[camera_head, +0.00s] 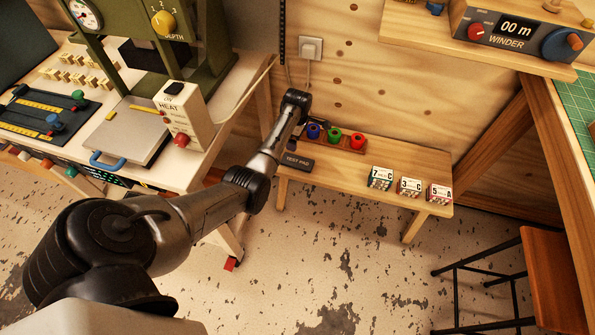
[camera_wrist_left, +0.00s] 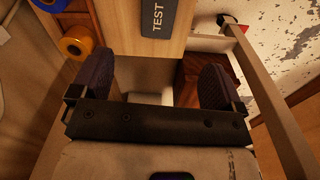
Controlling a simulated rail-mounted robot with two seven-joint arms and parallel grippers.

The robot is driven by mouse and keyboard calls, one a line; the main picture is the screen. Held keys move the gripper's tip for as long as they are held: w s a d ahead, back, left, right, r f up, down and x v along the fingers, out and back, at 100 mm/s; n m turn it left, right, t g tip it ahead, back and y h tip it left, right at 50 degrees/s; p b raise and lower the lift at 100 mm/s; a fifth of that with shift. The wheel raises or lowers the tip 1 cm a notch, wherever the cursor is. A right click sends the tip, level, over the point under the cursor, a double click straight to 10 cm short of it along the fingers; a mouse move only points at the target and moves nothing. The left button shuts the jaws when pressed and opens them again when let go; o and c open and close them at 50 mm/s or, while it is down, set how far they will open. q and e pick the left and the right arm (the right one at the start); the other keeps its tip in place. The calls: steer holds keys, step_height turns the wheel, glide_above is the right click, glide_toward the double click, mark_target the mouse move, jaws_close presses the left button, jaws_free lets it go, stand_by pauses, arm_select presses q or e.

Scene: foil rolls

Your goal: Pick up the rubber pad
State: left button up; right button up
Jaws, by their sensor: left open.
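The rubber pad (camera_head: 297,161) is a dark flat rectangle marked TEST PAD, lying at the left end of the low wooden bench (camera_head: 335,170). In the left wrist view, part of the pad (camera_wrist_left: 158,20) shows at the top edge, with only TEST readable. My left gripper (camera_wrist_left: 158,68) is open, with nothing between its fingers. The pad lies beyond the fingertips in that view, apart from them. In the head view my left arm reaches to the bench's left end, and its fingers are hard to make out there. My right gripper is not in view.
A rack holds blue, green (camera_head: 335,134) and red rolls behind the pad. Three small labelled boxes (camera_head: 410,187) stand on the bench's right. A green press machine (camera_head: 205,60) stands on the left table. A winder (camera_head: 515,30) is on the shelf; a stool (camera_head: 552,270) is at right.

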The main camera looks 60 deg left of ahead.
arm_select(q)
steer(key=f+b, duration=0.1)
steer(key=f, duration=0.1)
steer(key=b, duration=0.4)
glide_above(297, 161)
steer(key=shift+n, duration=0.3)
step_height(297, 161, down, 6)
steer(key=shift+w+f, duration=0.15)
steer(key=shift+f, duration=0.1)
steer(key=shift+f+b, duration=0.5)
steer(key=shift+f, duration=0.2)
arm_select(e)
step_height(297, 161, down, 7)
arm_select(q)
step_height(297, 161, down, 5)
steer(key=b, duration=0.4)
steer(key=shift+f+b, duration=0.15)
steer(key=shift+b, duration=0.15)
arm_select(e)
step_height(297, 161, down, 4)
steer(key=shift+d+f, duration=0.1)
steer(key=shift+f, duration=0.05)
arm_select(q)
steer(key=shift+c, duration=0.5)
steer(key=c, duration=0.9)
steer(key=shift+r, duration=0.25)
steer(key=shift+c, duration=0.2)
